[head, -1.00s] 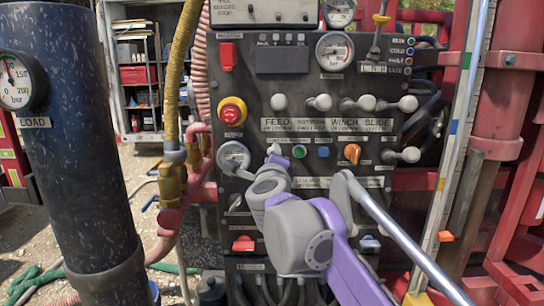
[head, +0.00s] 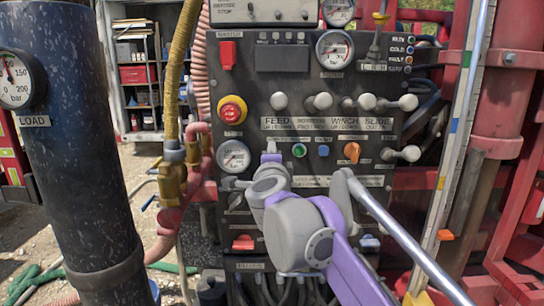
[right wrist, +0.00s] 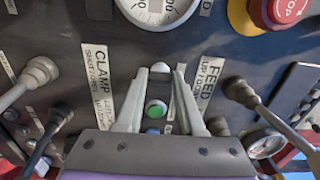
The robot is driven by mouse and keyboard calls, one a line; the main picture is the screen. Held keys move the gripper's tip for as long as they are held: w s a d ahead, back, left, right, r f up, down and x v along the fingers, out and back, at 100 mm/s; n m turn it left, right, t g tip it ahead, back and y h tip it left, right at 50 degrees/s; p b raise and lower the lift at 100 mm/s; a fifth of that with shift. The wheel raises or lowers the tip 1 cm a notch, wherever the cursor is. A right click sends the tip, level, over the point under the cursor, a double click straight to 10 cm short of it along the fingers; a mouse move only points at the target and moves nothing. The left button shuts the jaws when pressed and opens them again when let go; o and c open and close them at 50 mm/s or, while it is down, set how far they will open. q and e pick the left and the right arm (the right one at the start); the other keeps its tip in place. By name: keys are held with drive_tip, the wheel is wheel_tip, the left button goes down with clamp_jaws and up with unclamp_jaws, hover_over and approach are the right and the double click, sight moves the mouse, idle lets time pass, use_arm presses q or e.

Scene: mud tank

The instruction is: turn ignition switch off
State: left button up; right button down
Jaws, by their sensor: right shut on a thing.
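My right gripper (head: 271,155) is up against the control panel (head: 254,90), in the row left of the green button. In the right wrist view its two fingers (right wrist: 161,72) stand on either side of a small pale round knob (right wrist: 160,68), which appears to be the ignition switch, and are shut on it. In the head view the fingers and hand hide the switch. The green button (right wrist: 154,130) lies between the lower parts of the fingers, apart from them; it also shows in the head view (head: 299,150). My left gripper is not in view.
A pressure gauge (head: 233,156) is close left of the hand, with a red emergency stop (head: 232,110) above it. Several grey levers (head: 323,101) stick out above. An orange switch (head: 352,151) is to the right. A dark cylinder (head: 75,160) stands at left.

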drive_tip(key=c, duration=0.5)
unclamp_jaws()
drive_tip(key=shift+c, duration=0.2)
drive_tip(key=s+b, duration=0.1)
drive_tip(key=s, duration=1)
drive_tip(key=shift+b, duration=0.35)
drive_tip(key=shift+w, duration=0.1)
